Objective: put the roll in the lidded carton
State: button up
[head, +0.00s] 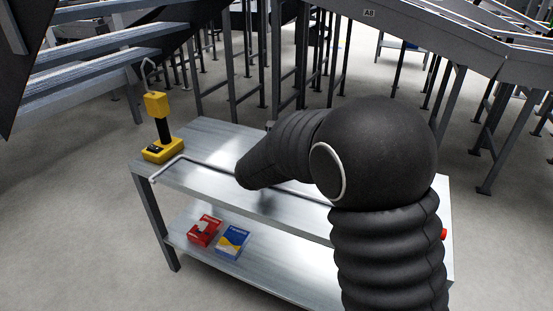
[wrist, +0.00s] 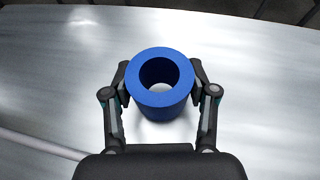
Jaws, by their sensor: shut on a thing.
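The roll (wrist: 163,99) is a short, thick blue cylinder with a round hole through it. In the wrist view it stands upright between the fingers of my gripper (wrist: 160,86), which is shut on it from both sides. Bright metal tabletop shows below and around the roll; I cannot tell whether its base touches the metal. In the head view my arm hides the gripper and the roll. I cannot make out a lidded carton in either view.
The metal table (head: 205,146) bears a yellow and black device (head: 160,145) at its left end and a long bent rod (head: 215,166). A red box (head: 204,230) and a blue box (head: 233,241) lie on the lower shelf. Steel legs and ramps stand behind.

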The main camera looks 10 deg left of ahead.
jog(key=shift+f, duration=0.85)
jog(key=shift+f, duration=0.15)
jog(key=o, duration=1.2)
jog(key=shift+r, duration=0.25)
jog(key=v, duration=1.1)
jog(key=shift+s+f, duration=0.1)
jog(key=shift+s, duration=0.45)
